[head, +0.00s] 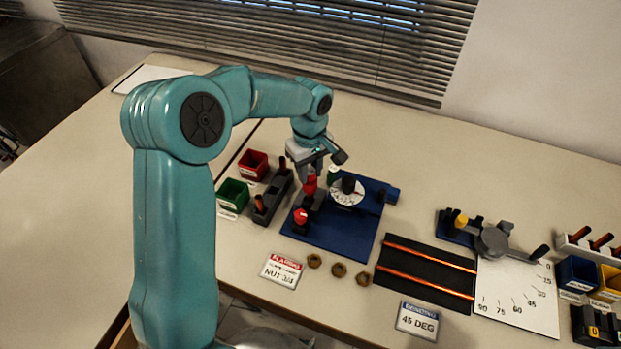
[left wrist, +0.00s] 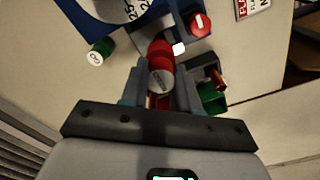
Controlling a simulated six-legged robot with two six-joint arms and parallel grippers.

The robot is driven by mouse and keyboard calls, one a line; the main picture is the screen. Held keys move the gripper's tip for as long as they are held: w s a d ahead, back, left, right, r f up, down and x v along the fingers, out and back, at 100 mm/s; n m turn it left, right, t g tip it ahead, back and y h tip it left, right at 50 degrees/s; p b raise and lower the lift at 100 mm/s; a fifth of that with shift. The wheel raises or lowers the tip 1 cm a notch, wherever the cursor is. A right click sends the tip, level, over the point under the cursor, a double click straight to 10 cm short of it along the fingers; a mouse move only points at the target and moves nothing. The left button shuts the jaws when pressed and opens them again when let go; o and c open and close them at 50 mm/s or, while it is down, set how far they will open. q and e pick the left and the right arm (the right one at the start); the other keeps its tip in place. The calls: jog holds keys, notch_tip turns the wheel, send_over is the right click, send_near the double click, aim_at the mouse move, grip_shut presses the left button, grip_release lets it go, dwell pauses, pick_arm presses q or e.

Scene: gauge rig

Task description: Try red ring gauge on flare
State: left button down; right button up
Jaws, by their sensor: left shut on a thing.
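My left gripper (head: 309,176) points down over the left part of the blue base plate (head: 342,233). It is shut on a red cylindrical piece (head: 310,187), which looks like the red ring gauge. In the left wrist view this red gauge (left wrist: 160,60) sits between the fingers, with a grey labelled top facing the camera. A green gauge (head: 333,174) stands behind it, and it also shows in the left wrist view (left wrist: 101,51). The flare itself cannot be made out. My right gripper is not in view.
A red-topped block (head: 301,217) stands at the plate's front left, close to the gripper. A round dial (head: 347,191) is to the right. Red (head: 253,164) and green (head: 233,195) bins and a dark holder (head: 272,197) are to the left. Brass nuts (head: 339,270) lie in front.

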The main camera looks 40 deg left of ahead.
aim_at(309, 171)
pick_arm(q)
jog(key=shift+r, duration=0.15)
jog(key=shift+r+p, duration=2)
jog(key=shift+r, duration=0.9)
jog(key=shift+s+f, duration=0.1)
